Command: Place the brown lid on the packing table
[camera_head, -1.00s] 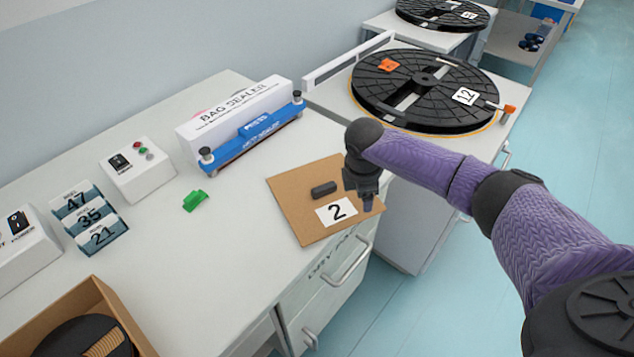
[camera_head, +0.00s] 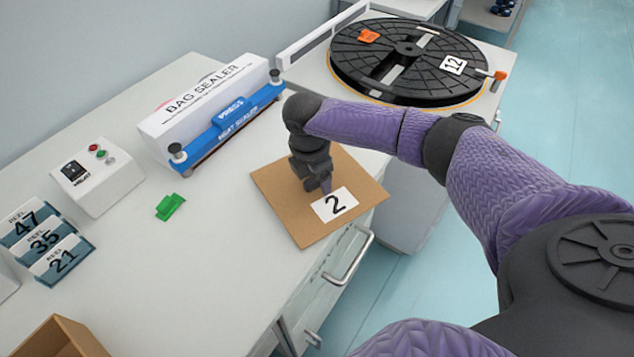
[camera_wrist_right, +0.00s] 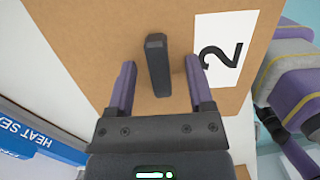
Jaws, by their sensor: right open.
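The brown lid (camera_head: 277,203) is a flat square board lying on the packing table (camera_head: 215,262), near its right front edge. It bears a white label with the number 2. My right gripper (camera_head: 318,186) is over the lid and hides its handle in the head view. In the right wrist view the dark bar handle (camera_wrist_right: 158,65) stands on the lid (camera_wrist_right: 100,40). The open fingers of the right gripper (camera_wrist_right: 160,90) are on either side of the handle, with gaps to it. My left gripper is not in view.
A bag sealer (camera_head: 215,110), a green clip (camera_head: 170,206), a white control box (camera_head: 98,182) and numbered cards (camera_head: 45,245) stand on the table. An open carton (camera_head: 58,340) is at the lower left. A black reel (camera_head: 405,60) lies on the station behind.

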